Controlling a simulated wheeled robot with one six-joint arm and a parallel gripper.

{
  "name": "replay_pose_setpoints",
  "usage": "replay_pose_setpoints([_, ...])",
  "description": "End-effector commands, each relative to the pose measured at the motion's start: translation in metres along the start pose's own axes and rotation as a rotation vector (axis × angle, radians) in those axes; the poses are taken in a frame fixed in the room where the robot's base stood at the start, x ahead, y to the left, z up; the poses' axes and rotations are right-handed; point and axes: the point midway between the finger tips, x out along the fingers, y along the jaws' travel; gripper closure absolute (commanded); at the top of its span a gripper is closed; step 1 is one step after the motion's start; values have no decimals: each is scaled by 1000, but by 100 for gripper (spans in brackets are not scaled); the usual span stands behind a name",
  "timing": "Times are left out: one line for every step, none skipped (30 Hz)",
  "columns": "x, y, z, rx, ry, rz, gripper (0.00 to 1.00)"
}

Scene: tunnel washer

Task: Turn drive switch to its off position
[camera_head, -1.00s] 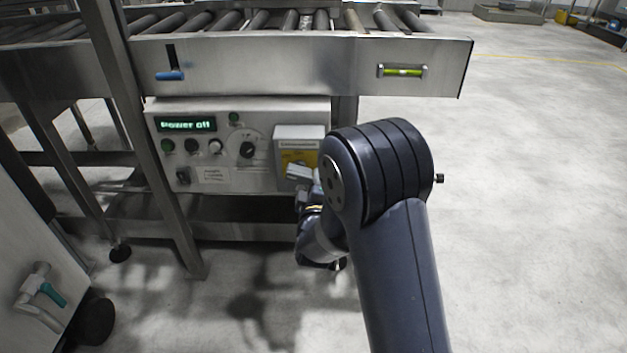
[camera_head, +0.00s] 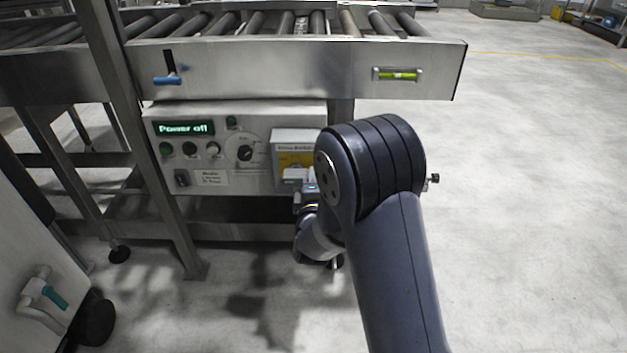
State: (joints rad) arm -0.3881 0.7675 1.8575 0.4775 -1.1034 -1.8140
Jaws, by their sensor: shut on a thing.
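The control panel (camera_head: 230,185) is a pale metal box under the roller conveyor. At its right end is a grey box with a yellow face (camera_head: 296,158), with lettering too small to read. My gripper (camera_head: 297,183) is at the lower front of this box, shut on what appears to be the drive switch there. The switch itself and the fingertips are mostly hidden by my wrist and arm, so the switch's angle cannot be told. The panel's green display (camera_head: 184,128) reads "Power off".
A black rotary knob (camera_head: 245,153) with a dial, round buttons (camera_head: 190,149) and a small black switch (camera_head: 182,178) sit left of the box. The conveyor's steel side rail (camera_head: 300,72) overhangs the panel. A steel leg (camera_head: 150,150) stands at left. Floor at right is clear.

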Motion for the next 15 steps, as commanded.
replay_pose_setpoints([0,0,-1,-5,2,1,100])
replay_pose_setpoints([0,0,-1,-5,2,1,100])
replay_pose_setpoints([0,0,-1,-5,2,1,100])
replay_pose_setpoints([0,0,-1,-5,2,1,77])
replay_pose_setpoints([0,0,-1,-5,2,1,74])
replay_pose_setpoints([0,0,-1,-4,2,1,71])
replay_pose_setpoints([0,0,-1,-4,2,1,68])
replay_pose_setpoints([0,0,-1,-3,2,1,66])
replay_pose_setpoints([0,0,0,-3,2,1,63])
replay_pose_setpoints([0,0,0,-3,1,1,60])
replay_pose_setpoints([0,0,0,-2,1,1,58])
replay_pose_setpoints([0,0,0,-2,1,1,56])
replay_pose_setpoints([0,0,0,-2,1,1,56])
replay_pose_setpoints([0,0,0,-2,1,1,56])
replay_pose_setpoints([0,0,0,-2,1,1,56])
